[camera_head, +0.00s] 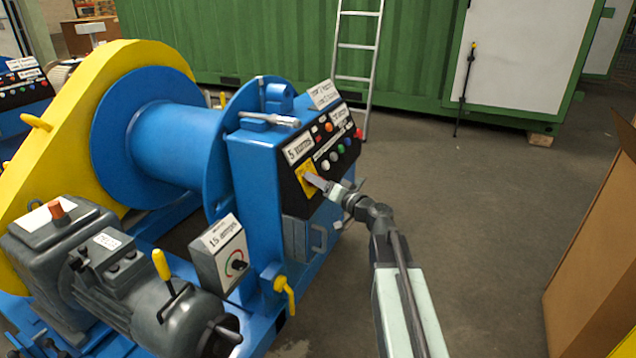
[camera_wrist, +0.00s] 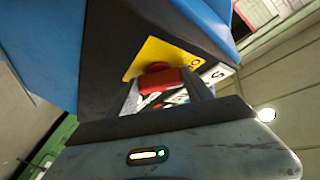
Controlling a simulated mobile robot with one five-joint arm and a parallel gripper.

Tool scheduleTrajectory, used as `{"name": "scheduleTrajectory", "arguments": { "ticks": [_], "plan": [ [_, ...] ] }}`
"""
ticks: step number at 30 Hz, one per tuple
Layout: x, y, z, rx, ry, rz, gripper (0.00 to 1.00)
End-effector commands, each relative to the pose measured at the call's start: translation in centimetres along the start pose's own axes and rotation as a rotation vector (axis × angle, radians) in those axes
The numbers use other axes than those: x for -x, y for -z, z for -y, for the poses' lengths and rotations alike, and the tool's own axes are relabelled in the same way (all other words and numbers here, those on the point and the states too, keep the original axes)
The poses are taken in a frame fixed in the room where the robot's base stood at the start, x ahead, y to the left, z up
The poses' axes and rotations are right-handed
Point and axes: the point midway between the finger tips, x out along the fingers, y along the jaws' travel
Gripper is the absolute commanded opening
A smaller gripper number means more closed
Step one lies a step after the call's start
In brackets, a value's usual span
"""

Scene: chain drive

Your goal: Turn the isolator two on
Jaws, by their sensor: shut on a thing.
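A red rotary handle (camera_wrist: 160,79) sits on a yellow plate (camera_wrist: 150,57) in the wrist view, which fits an isolator switch. My gripper (camera_wrist: 165,98) is shut on this red handle, with a finger on each side. In the head view the yellow plate (camera_head: 308,176) is at the lower left of the sloped black panel (camera_head: 345,150) on the blue winch. My gripper (camera_head: 320,183) reaches it from the lower right and hides the handle there. The number on the plate is not readable, so I cannot tell which isolator it is.
A grey box (camera_head: 222,262) with a small red-marked dial stands left of the panel. Coloured buttons (camera_head: 333,156) sit just above my gripper. A yellow valve handle (camera_head: 286,288) is below. A cardboard box (camera_head: 590,260) stands at right, with clear floor between.

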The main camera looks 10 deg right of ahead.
Motion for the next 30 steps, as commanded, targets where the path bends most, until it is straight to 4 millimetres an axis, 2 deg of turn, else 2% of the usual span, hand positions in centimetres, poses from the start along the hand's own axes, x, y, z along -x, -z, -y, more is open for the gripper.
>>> {"name": "scheduleTrajectory", "arguments": {
  "ticks": [11,30],
  "plan": [
    [0.2,0.5,0.8,-0.173,-0.126,0.002,0.19],
    [-0.2,1.2,1.4,-0.665,-0.475,-0.002,0.19]
  ]
}}
